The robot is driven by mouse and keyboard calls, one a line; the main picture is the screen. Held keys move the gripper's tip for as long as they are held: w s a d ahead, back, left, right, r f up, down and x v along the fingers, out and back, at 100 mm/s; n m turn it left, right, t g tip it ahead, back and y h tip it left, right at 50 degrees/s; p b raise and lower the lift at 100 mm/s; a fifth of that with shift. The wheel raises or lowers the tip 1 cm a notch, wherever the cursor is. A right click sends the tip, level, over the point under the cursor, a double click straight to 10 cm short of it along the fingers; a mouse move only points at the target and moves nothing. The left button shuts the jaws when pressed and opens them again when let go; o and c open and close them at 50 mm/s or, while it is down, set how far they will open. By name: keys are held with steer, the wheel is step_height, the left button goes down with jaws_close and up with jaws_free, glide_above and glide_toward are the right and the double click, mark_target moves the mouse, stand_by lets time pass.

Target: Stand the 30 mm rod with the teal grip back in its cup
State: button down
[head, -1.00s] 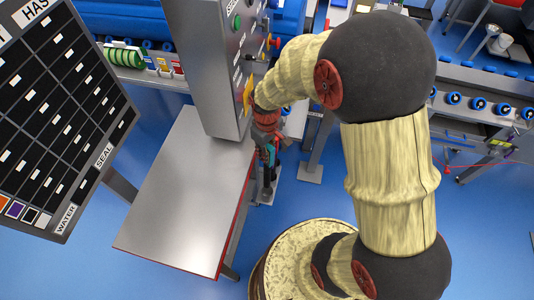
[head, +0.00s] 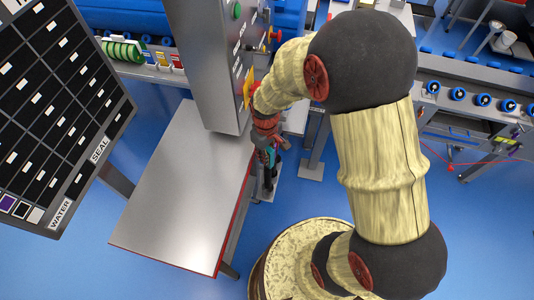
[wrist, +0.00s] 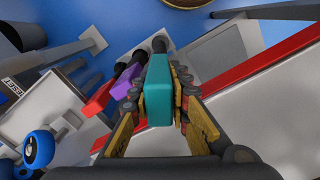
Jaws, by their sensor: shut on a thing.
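My gripper (wrist: 158,105) is shut on the teal grip (wrist: 157,88) of a rod, with one finger on each side of it. The dark shaft of this rod (wrist: 158,46) runs from the grip away from my gripper, toward pale grey cups (wrist: 147,43). I cannot tell whether its end is inside a cup or in front of it. In the head view my gripper (head: 270,150) is small, beyond the right edge of the steel table, with a bit of teal (head: 271,158) showing. The rod's lower end is unclear there.
A rod with a purple grip (wrist: 125,79) and one with a red grip (wrist: 98,100) are close beside the teal one. A steel table (head: 185,200) with a red edge lies left of my gripper. A grey control cabinet (head: 215,70) stands close behind it.

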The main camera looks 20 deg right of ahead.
mark_target(267, 150)
step_height(267, 150, down, 8)
steer(key=b, duration=0.4)
steer(key=shift+f+b, duration=0.25)
steer(key=shift+b, duration=0.15)
stand_by(0.4)
steer(key=c, duration=1.6)
jaws_free()
step_height(267, 150, up, 12)
steer(key=shift+w, duration=0.1)
